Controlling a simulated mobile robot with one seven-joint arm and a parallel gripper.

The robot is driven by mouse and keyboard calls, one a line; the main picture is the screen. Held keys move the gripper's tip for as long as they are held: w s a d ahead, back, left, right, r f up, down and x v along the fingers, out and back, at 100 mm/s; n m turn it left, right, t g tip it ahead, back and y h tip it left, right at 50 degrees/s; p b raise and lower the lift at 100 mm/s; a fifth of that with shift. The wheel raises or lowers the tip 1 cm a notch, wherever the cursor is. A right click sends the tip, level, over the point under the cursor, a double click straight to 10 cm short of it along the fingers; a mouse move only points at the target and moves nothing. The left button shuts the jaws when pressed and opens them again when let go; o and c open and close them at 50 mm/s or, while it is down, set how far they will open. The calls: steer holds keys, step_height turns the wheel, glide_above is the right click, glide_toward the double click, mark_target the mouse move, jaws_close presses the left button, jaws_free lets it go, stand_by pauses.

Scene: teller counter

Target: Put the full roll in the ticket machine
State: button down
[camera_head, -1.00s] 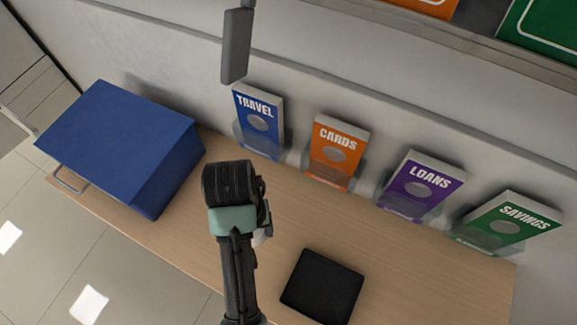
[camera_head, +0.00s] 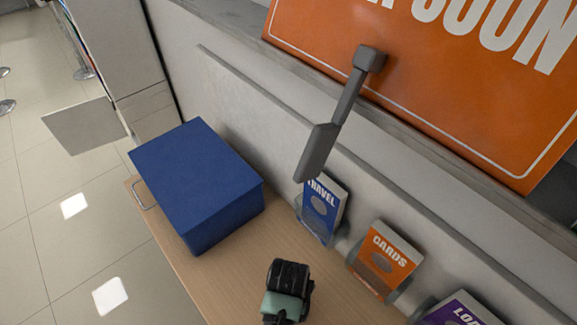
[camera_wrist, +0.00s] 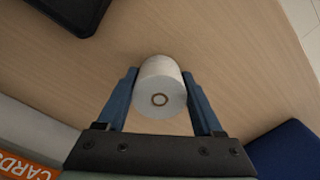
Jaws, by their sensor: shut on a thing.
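My gripper (camera_wrist: 160,78) is shut on a white paper roll (camera_wrist: 162,92), one blue finger on each side of it. The roll looks thick with paper around a small brown-ringed core, and its round end faces the wrist camera. In the head view my gripper (camera_head: 287,284) is over the wooden counter, right of and nearer than a blue box; its fingers and the roll are hidden there. The blue box (camera_head: 205,180) has a closed top and a metal handle at its left. I cannot tell whether it is the ticket machine; nothing else clearly looks like one.
Leaflet holders line the counter's back: blue TRAVEL (camera_head: 321,210), orange CARDS (camera_head: 384,262), purple LOANS (camera_head: 462,312). A grey arm-like part (camera_head: 330,130) hangs before an orange sign (camera_head: 430,75). A black flat object (camera_wrist: 72,12) lies on the counter (camera_wrist: 235,75).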

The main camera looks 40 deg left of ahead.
steer(key=shift+f, duration=0.2)
steer(key=shift+f, duration=0.15)
steer(key=shift+c, duration=0.2)
jaws_free()
steer(key=shift+r, duration=0.2)
